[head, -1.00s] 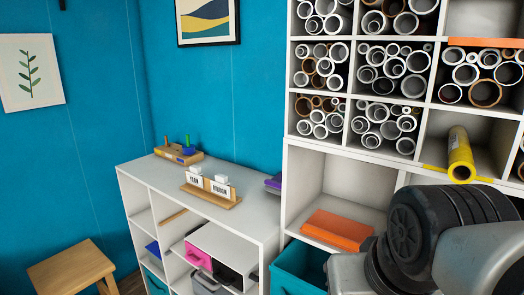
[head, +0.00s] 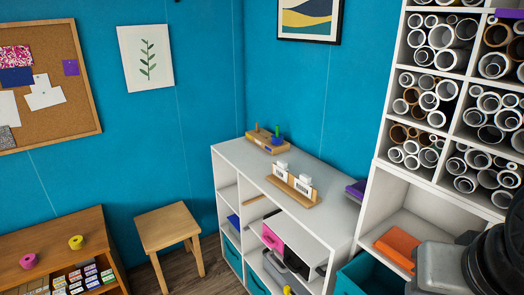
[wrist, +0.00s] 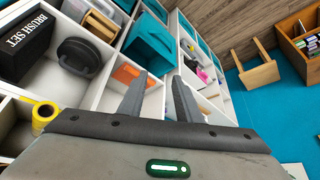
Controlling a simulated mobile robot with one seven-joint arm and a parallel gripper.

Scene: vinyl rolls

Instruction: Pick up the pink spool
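The pink spool (head: 29,261) sits on top of the low wooden cabinet (head: 92,222) at the lower left of the head view, left of a yellow spool (head: 76,242). I cannot make out the pink spool in the wrist view. My gripper (wrist: 159,76) shows in the wrist view with its two fingers apart and nothing between them. It is in front of the white shelving, far from the spool. In the head view only part of my arm shows at the lower right.
A wooden stool (head: 166,228) stands between the cabinet and a low white shelf (head: 330,180). Tall white cubbies (head: 388,170) with vinyl rolls rise at the right. A yellow roll (wrist: 42,114) lies in a cubby close to my gripper's left. A corkboard (head: 85,100) hangs above the cabinet.

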